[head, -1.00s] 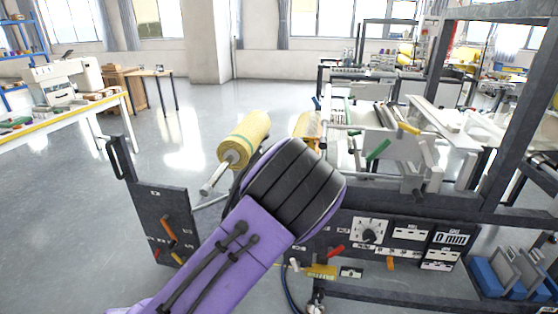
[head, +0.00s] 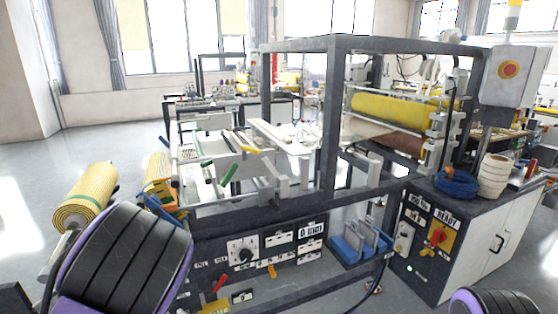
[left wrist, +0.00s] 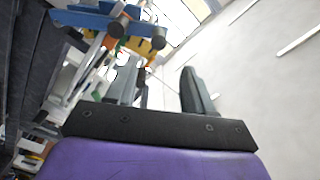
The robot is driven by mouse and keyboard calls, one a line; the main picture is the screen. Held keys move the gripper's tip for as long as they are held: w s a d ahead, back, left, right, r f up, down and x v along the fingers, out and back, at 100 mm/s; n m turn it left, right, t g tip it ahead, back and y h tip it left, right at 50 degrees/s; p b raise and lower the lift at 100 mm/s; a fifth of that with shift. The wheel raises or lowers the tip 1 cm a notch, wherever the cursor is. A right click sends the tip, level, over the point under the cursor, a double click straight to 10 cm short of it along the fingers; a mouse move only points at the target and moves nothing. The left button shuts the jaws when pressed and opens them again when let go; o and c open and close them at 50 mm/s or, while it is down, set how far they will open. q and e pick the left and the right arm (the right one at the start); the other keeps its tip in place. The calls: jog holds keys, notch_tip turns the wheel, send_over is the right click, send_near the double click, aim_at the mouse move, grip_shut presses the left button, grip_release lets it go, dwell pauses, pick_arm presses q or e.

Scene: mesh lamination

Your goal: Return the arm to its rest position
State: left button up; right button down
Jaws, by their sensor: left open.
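My left arm shows in the head view at the lower left as a purple and black link, beside the laminating machine; its gripper is outside that view. In the left wrist view my left gripper (left wrist: 160,95) has its two grey fingers apart, with nothing between them. The wall and windows show beyond the fingers, and blue and orange machine parts (left wrist: 105,22) lie at upper left. A small piece of my right arm shows at the bottom right of the head view. My right gripper is not in view.
The laminating machine's dark frame (head: 333,120) fills the middle. A yellow mesh roll (head: 85,198) sits at its left end, close to my left arm. A white cabinet (head: 478,250) with a red switch (head: 438,237) stands at right. Open floor (head: 60,160) lies at far left.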

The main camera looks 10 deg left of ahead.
pick_arm(q)
jog(key=s+d+f+n+g+h, duration=0.1)
jog(key=s+d+f+n+g, duration=0.15)
jog(key=s+f, duration=0.45)
jog(key=s+d+f+n+g+h, duration=0.15)
jog(key=s+f+n, duration=0.25)
jog(key=f, duration=0.6)
jog(key=s+d+f+n+g, duration=0.1)
jog(key=s+f+n+g, duration=0.2)
jog(key=s+f, duration=0.4)
jog(key=s+d+f+n+g+h, duration=0.1)
jog(key=s+d+f+g, duration=0.2)
jog(key=s+f, duration=0.3)
jog(key=s+d+f+n+g+h, duration=0.1)
jog(key=s+d+f, duration=0.4)
jog(key=s, duration=1)
notch_tip(320, 180, down, 2)
jog(key=shift+s+n+g+h, duration=0.25)
jog(key=shift+n+g+h, duration=0.1)
jog(key=shift+n+g, duration=0.45)
